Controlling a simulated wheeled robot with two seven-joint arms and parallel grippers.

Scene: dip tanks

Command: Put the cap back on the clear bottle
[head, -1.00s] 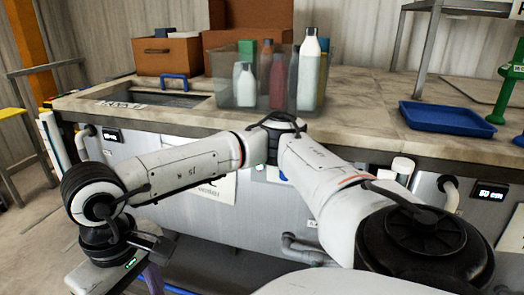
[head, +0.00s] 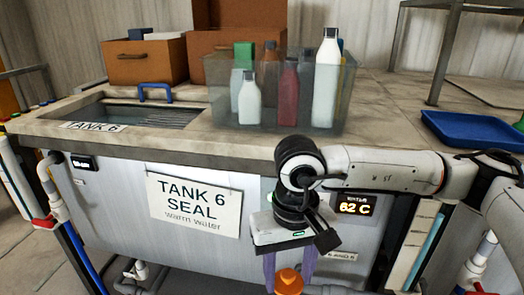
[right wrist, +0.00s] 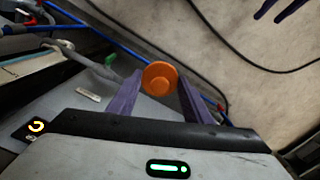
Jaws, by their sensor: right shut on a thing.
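My right gripper (head: 289,272) points down in front of the tank front, below the counter edge. Its purple fingers are shut on a round orange cap (head: 289,281) with a small raised knob. The cap also shows between the fingers in the right wrist view (right wrist: 159,77). Several bottles stand upright in a see-through bin (head: 222,112) on the counter: a small white one (head: 249,103), a dark red one (head: 288,98) and a tall white one (head: 325,90) among them. I cannot tell which bottle is the clear one.
The open tank (head: 150,112) with a blue handle (head: 155,92) lies left of the bin. Brown boxes (head: 145,62) stand behind. A blue tray (head: 470,130) lies at right. The counter between bin and tray is clear. Pipes run at both sides below.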

